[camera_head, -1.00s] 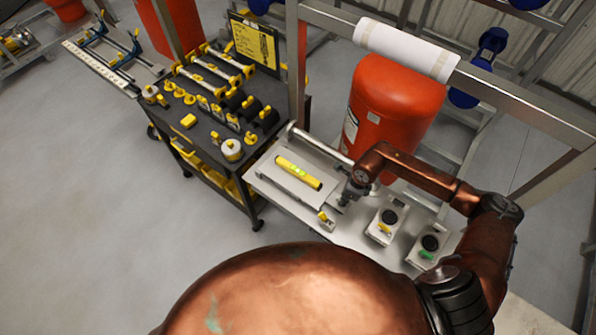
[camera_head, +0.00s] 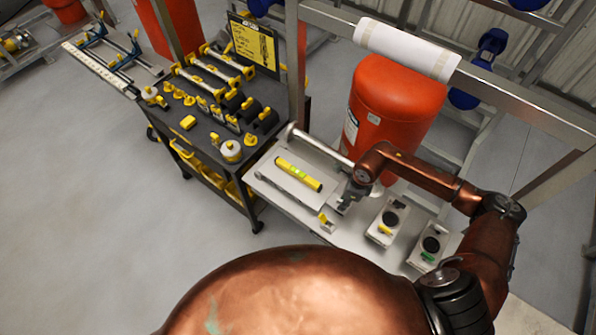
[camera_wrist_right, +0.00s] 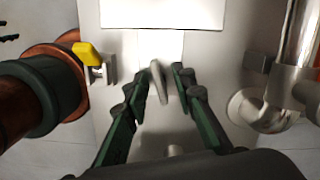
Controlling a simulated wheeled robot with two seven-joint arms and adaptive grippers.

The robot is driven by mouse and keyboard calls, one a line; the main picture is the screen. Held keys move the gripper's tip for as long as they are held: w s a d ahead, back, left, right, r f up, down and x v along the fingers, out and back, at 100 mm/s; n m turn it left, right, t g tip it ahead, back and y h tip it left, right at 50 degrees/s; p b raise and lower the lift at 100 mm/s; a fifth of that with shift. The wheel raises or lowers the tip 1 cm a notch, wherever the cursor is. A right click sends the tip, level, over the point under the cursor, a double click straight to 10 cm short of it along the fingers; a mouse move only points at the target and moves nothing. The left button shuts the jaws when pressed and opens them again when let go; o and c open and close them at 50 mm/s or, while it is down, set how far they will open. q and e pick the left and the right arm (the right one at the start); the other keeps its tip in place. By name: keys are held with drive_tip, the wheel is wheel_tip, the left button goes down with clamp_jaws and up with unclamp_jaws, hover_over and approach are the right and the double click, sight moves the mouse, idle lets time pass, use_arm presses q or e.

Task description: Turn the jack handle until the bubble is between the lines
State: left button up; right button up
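A yellow level (camera_head: 298,174) with a green vial lies on a pale raised plate (camera_head: 265,178) on the bench. The bubble is too small to place against the lines. My right gripper (camera_head: 347,201) is at the plate's right end, beside the level. In the right wrist view, the two fingers of my right gripper (camera_wrist_right: 161,76) are apart, with a grey jack handle (camera_wrist_right: 158,84) between their tips. The handle is closer to the left finger; contact cannot be told. My left gripper is not in view.
A small yellow lever (camera_head: 326,219) is at the plate's near edge. Two boxes with dark knobs, one with a yellow lever (camera_head: 385,230) and one green (camera_head: 428,257), stand to the right. A metal pipe (camera_head: 320,145) and red tank (camera_head: 392,105) are behind. A tool cart (camera_head: 215,150) stands left.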

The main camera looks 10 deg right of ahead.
drive_tip(key=shift+r+p, duration=1.8)
drive_tip(key=shift+r, duration=1.7)
drive_tip(key=m, duration=0.2)
drive_tip(key=m+p, duration=0.1)
drive_tip(key=m, duration=0.1)
drive_tip(key=shift+r, duration=0.4)
